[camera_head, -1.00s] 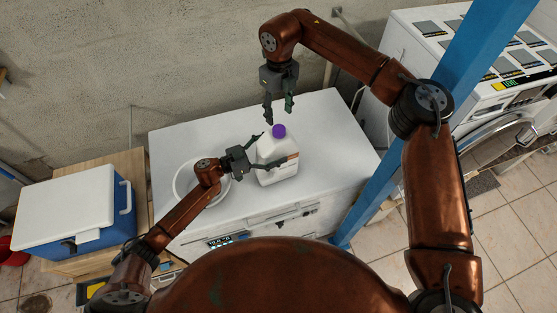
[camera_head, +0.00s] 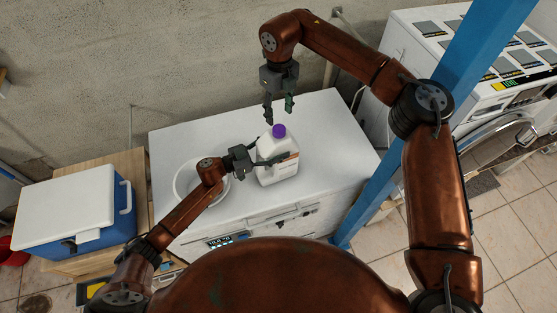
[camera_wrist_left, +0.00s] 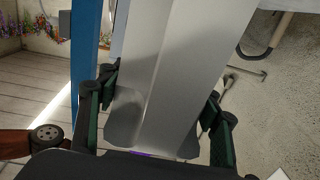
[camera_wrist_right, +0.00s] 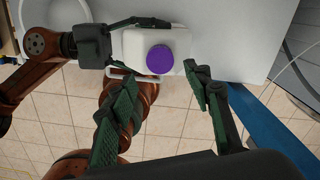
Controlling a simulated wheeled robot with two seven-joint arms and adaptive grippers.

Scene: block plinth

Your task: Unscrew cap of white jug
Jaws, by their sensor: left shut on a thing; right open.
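The white jug (camera_head: 280,163) stands upright on the white appliance top, with its purple cap (camera_head: 279,131) on its neck. My left gripper (camera_head: 268,162) is shut on the jug's body from the left; the jug fills the space between its fingers in the left wrist view (camera_wrist_left: 160,85). My right gripper (camera_head: 279,108) hangs above and behind the jug, open and empty, its fingers pointing down and apart from the cap. In the right wrist view the cap (camera_wrist_right: 160,59) shows beyond the fingers (camera_wrist_right: 165,95). The jug's handle is partly hidden.
A white round basin (camera_head: 186,187) stands left of the jug, partly behind my left arm. The white appliance top (camera_head: 330,125) is clear to the right. A blue cooler (camera_head: 75,213) is at the left. A blue post (camera_head: 455,85) rises at the right, near my right arm.

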